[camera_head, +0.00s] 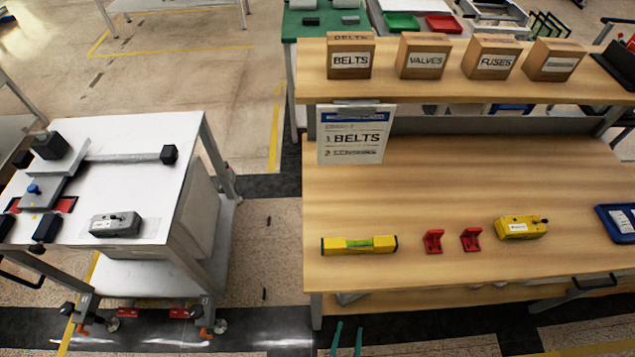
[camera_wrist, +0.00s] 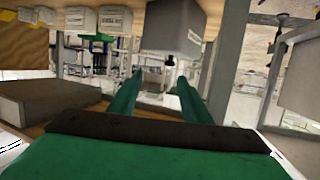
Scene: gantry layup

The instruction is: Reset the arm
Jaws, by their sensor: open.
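My gripper (camera_head: 347,338) shows at the bottom edge of the head view as two teal fingertips. It is in front of the wooden workbench (camera_head: 420,210), low and over the dark floor strip. In the wrist view my gripper (camera_wrist: 157,92) has its two green fingers apart, with nothing visible held between them. A grey box-like thing (camera_wrist: 172,28) shows beyond the fingers there; I cannot tell how far off it is. The rest of my arm is out of the head view.
On the workbench lie a yellow level (camera_head: 359,246), two red brackets (camera_head: 433,241) and a yellow tool (camera_head: 521,227). Labelled boxes, one reading BELTS (camera_head: 350,58), stand on its shelf. A white-topped cart (camera_head: 140,150) stands left, with floor between.

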